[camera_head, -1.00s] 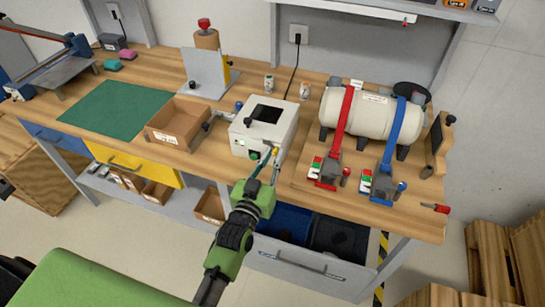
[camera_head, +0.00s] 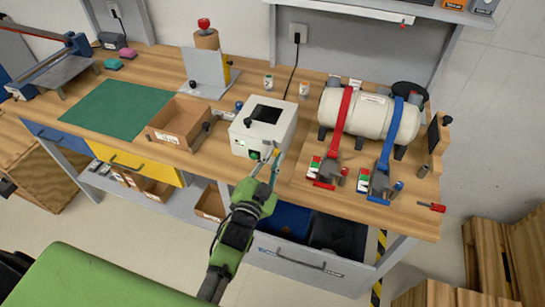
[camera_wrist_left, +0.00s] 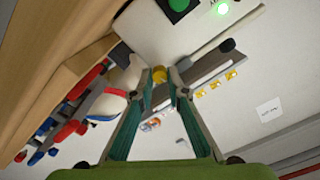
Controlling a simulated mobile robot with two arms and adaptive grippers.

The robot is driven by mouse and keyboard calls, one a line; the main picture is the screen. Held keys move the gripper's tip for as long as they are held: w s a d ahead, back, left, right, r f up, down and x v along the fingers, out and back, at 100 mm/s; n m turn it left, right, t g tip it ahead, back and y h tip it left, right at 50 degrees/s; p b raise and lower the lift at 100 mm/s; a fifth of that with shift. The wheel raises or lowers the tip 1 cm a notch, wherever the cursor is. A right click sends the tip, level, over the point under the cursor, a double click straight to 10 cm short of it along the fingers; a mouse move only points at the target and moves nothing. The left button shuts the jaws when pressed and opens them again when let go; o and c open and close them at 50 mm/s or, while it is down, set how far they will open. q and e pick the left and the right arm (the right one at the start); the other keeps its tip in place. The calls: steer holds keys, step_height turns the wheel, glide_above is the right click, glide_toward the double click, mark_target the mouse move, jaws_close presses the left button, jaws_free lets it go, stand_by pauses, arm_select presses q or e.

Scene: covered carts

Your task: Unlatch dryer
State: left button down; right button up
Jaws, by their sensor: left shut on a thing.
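The dryer appears to be the white box (camera_head: 264,128) with a dark window on top, at the middle of the bench's front edge. Its front carries a green light and a green button, which also show in the left wrist view (camera_wrist_left: 180,5). A small yellow knob (camera_head: 275,153) is at its front right corner. My left gripper (camera_head: 271,165) reaches up to this corner from the front. In the left wrist view its green fingers (camera_wrist_left: 165,82) are closed around the yellow knob (camera_wrist_left: 159,74), partly hiding it. My right gripper is not in view.
An open cardboard box (camera_head: 180,121) is left of the dryer. A white tank (camera_head: 369,118) under red and blue straps is to the right. A green mat (camera_head: 116,109) lies farther left.

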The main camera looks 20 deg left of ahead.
arm_select(q)
steer(key=shift+m, duration=0.3)
stand_by(0.4)
steer(key=c, duration=2)
jaws_free()
steer(key=s, duration=1.2)
steer(key=shift+a, duration=0.2)
